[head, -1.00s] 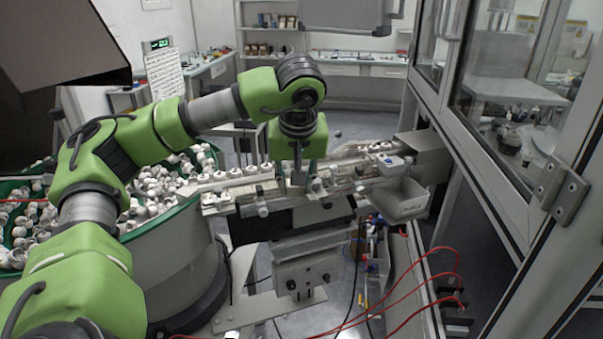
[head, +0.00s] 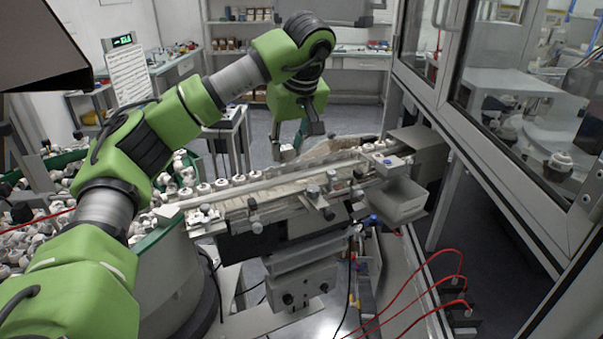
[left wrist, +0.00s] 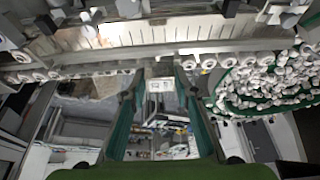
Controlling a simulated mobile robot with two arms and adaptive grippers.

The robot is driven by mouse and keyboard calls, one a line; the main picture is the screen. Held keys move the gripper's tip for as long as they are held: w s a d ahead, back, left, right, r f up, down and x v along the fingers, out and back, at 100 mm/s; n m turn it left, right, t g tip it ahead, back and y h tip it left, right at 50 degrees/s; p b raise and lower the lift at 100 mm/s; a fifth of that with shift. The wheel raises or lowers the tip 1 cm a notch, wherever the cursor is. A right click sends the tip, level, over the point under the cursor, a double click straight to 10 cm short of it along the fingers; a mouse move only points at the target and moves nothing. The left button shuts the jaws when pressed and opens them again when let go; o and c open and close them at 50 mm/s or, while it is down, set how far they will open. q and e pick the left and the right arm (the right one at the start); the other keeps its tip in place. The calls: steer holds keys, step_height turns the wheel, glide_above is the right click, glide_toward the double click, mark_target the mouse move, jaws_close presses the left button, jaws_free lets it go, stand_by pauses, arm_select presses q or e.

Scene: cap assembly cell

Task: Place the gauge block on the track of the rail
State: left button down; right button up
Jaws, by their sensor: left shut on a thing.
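The rail (head: 285,190) runs across the middle of the head view, rising slightly to the right. Its pale track also crosses the top of the left wrist view (left wrist: 150,36). My left gripper (head: 298,143) is just beyond the rail's far side in the head view, pointing down. It is shut on the gauge block (head: 287,152), a small whitish block at the fingertips. In the left wrist view the block (left wrist: 160,85) sits between the two fingertips, apart from the track as pictured. My right gripper is not in view.
White caps (head: 222,183) line the rail's far edge. A green-rimmed bowl of caps (head: 165,238) stands left of the rail. A grey bin (head: 399,203) hangs at its right end. A glazed cabinet frame (head: 480,130) closes off the right. Red cables (head: 415,277) loop low at right.

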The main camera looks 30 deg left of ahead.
arm_select(q)
steer(key=f, duration=0.1)
steer(key=w+d, duration=0.1)
steer(key=w+f+p, duration=0.1)
steer(key=shift+d+f, duration=0.25)
steer(key=shift+f, duration=0.1)
steer(key=shift+w+d+f, duration=0.1)
steer(key=shift+f, duration=0.15)
steer(key=f, duration=0.1)
steer(key=f+p, duration=0.2)
steer(key=shift+w+d+f, duration=0.1)
steer(key=shift+w+d, duration=0.05)
steer(key=shift+w, duration=0.15)
steer(key=shift+f, duration=0.25)
steer(key=shift+s, duration=0.15)
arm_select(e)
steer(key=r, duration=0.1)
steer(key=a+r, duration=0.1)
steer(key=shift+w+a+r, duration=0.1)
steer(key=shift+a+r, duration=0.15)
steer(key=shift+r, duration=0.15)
arm_select(q)
steer(key=c, duration=1.6)
jaws_free()
steer(key=shift+f, duration=0.15)
